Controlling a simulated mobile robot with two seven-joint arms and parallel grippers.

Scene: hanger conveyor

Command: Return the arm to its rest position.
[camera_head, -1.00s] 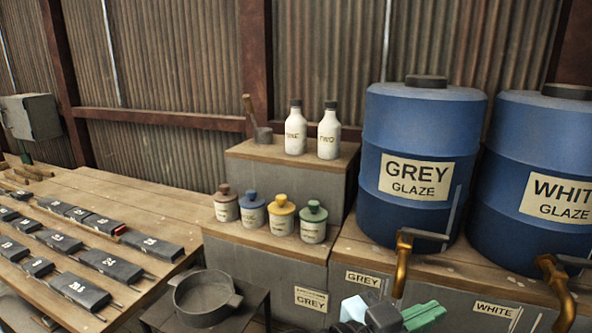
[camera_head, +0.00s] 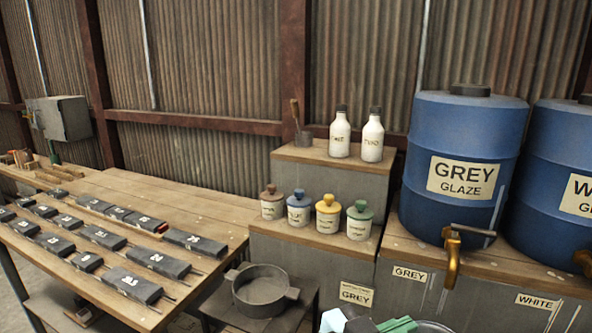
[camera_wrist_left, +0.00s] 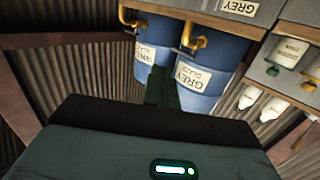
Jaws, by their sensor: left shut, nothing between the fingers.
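My left gripper (camera_head: 398,325) shows only in part at the bottom edge of the head view, with green fingers and a dark and pale blue body. In the left wrist view its dark green fingers (camera_wrist_left: 161,88) are together and hold nothing. It is in front of the grey block under the blue barrel labelled GREY GLAZE (camera_head: 460,175), below the brass tap (camera_head: 452,258). No contact with anything shows. My right gripper is not in either view.
A dark two-handled pot (camera_head: 262,291) stands on a low stand left of my gripper. Several small jars (camera_head: 327,217) and two white bottles (camera_head: 372,138) stand on stepped blocks. A wooden table (camera_head: 200,208) with several numbered dark pieces is at the left. The WHITE barrel (camera_head: 560,200) is at the right.

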